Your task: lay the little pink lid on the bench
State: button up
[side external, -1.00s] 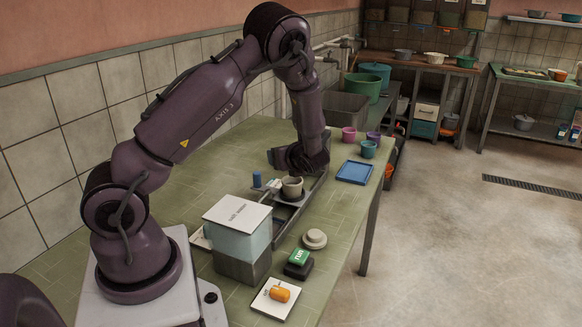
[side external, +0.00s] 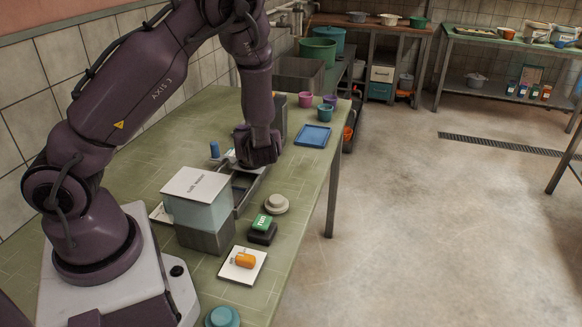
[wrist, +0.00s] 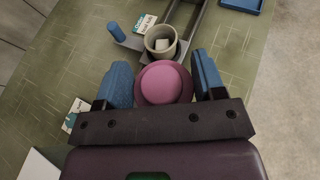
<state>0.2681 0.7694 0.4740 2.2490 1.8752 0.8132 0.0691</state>
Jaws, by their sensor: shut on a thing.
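The little pink lid (wrist: 160,82) shows in the wrist view as a round pink top with a wider purple rim. My gripper (wrist: 161,70) has its blue fingers on either side of it and is shut on it. In the side view my gripper (side external: 258,160) is low over the green bench (side external: 297,172), just beyond the box-shaped tank; its fingertips and the lid are hidden there. A pale cup (wrist: 160,42) with a whitish block inside stands just beyond the lid in the wrist view. I cannot tell how high the lid is held.
The labelled tank (side external: 196,205) stands close in front of my gripper. A blue post (wrist: 117,32) and a small card (wrist: 146,22) are beside the cup. A round pale object (side external: 276,204), a green-and-black block (side external: 262,228) and a blue tray (side external: 312,136) are on the bench's right side.

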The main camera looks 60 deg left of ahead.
jog(key=w+a+f, duration=0.4)
jog(key=w+f, duration=0.1)
jog(key=w, duration=0.4)
send_over(296, 170)
jog(key=shift+m, duration=0.3)
jog(key=f, duration=0.5)
jog(key=shift+s+d+f, duration=0.1)
jog(key=shift+s, duration=0.3)
jog(key=shift+w+f, duration=0.15)
jog(key=shift+f, duration=0.05)
jog(key=shift+w+f, duration=0.15)
jog(key=shift+f, duration=1.55)
jog(key=shift+f, duration=0.15)
jog(key=o, duration=0.9)
